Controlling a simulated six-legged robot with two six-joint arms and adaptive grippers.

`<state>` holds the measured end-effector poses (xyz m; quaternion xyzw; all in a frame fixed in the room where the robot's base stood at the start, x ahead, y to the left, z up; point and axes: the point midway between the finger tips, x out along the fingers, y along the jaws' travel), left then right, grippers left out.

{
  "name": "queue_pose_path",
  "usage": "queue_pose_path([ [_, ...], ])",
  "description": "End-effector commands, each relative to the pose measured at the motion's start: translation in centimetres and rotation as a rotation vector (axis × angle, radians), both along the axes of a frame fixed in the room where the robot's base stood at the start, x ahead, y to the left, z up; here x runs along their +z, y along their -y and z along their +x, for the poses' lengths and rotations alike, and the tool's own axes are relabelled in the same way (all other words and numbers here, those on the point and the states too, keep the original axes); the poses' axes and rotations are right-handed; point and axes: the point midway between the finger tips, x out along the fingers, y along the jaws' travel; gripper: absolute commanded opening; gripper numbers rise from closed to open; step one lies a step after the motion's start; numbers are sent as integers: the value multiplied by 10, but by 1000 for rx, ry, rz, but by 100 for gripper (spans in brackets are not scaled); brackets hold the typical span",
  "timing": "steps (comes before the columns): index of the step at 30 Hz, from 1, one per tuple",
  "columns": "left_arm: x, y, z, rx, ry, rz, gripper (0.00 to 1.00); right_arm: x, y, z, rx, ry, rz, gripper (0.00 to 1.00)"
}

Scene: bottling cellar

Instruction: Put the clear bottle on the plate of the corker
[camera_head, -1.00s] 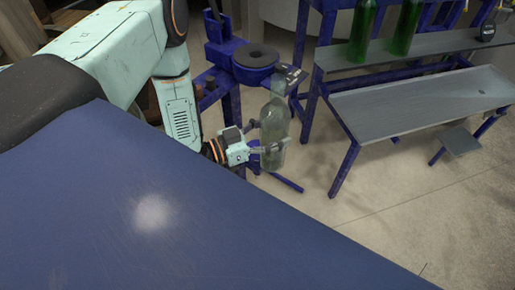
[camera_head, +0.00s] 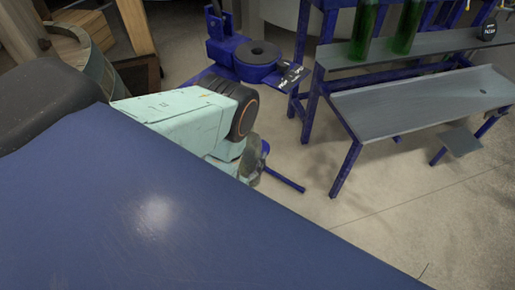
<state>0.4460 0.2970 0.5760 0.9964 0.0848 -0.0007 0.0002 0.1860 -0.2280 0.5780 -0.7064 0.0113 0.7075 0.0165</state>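The corker (camera_head: 222,52) is a blue stand at the upper middle, with a round black ring on top. Its lower part is largely hidden behind my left arm, and I cannot make out its plate. A small piece of greyish glass, apparently the clear bottle (camera_head: 252,163), shows just past the end of my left arm, beside a blue leg of the corker. Most of the bottle is hidden. My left gripper is hidden behind its own arm, so its fingers and its hold on the bottle do not show. My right gripper is not in view.
A blue-framed bench (camera_head: 420,105) with grey trays stands at the right, with green bottles (camera_head: 364,30) on its upper shelf. A wooden tub (camera_head: 85,60) stands at the upper left. A large blue surface (camera_head: 120,220) fills the foreground.

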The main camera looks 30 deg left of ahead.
Motion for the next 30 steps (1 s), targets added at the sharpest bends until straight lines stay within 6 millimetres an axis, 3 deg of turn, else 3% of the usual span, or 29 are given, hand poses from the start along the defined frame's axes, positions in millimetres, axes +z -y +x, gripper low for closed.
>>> queue_pose_path([
  [7, -5, -4, -20, 121, 7, 1, 2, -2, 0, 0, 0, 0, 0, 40],
  [13, -7, -6, -24, 156, 8, 3, 2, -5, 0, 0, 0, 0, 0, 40],
  [27, -9, -16, 3, 158, 9, 2, 2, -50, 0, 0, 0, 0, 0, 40],
  [30, -7, -22, 21, 159, 12, 2, 2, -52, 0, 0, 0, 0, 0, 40],
])
